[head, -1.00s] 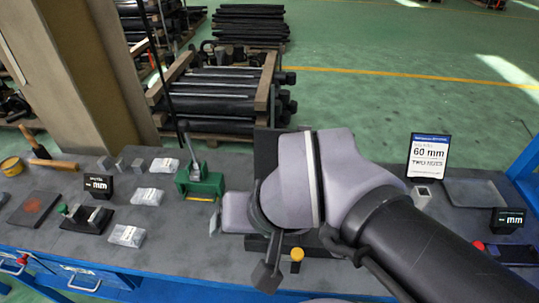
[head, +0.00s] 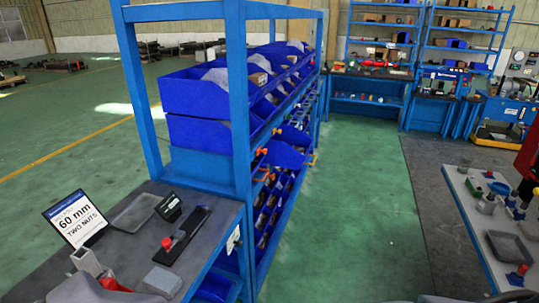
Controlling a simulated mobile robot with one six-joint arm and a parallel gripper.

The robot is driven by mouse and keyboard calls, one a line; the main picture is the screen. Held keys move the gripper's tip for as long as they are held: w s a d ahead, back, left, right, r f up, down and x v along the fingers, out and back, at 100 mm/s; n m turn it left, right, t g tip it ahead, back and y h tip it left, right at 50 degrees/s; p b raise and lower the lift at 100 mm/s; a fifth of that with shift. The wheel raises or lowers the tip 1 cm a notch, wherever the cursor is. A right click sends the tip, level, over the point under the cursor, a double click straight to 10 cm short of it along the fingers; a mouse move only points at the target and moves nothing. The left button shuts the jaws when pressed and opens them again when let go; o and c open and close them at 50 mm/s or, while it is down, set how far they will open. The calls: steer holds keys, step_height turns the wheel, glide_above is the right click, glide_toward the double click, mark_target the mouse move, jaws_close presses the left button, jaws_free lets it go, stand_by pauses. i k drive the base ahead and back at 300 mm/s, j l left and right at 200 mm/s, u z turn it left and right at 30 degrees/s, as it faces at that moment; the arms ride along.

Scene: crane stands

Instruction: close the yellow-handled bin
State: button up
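A blue bin (head: 284,155) sticks out of the blue rack into the aisle, at about mid height. A small yellow handle (head: 313,159) shows at its outer right end, so this looks like the yellow-handled bin. It stands further out than the bins around it. Its inside and its rear end in the rack are hard to make out. Only pale lilac parts of my arm show along the bottom edge, well apart from the bin. My gripper cannot be made out in the head view.
The blue rack (head: 240,110) holds several blue bins, some with orange or red handles. Green aisle floor (head: 345,200) lies clear between the rack and a right-hand table (head: 480,225).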

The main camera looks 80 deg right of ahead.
mark_target(290, 149)
steer(key=k+l+z, duration=0.15)
steer(key=z, duration=0.3)
steer(key=k+l+z, duration=0.3)
steer(key=z, duration=0.15)
steer(key=k+l+z, duration=0.15)
steer(key=l+z, duration=0.15)
steer(key=z, duration=0.2)
steer(key=k+l+z, duration=0.1)
steer(key=l+z, duration=0.6)
steer(key=z, duration=0.2)
steer(key=i+j, duration=0.2)
steer(key=i, duration=0.45)
steer(key=i+j+u, duration=0.15)
steer(key=i, duration=0.55)
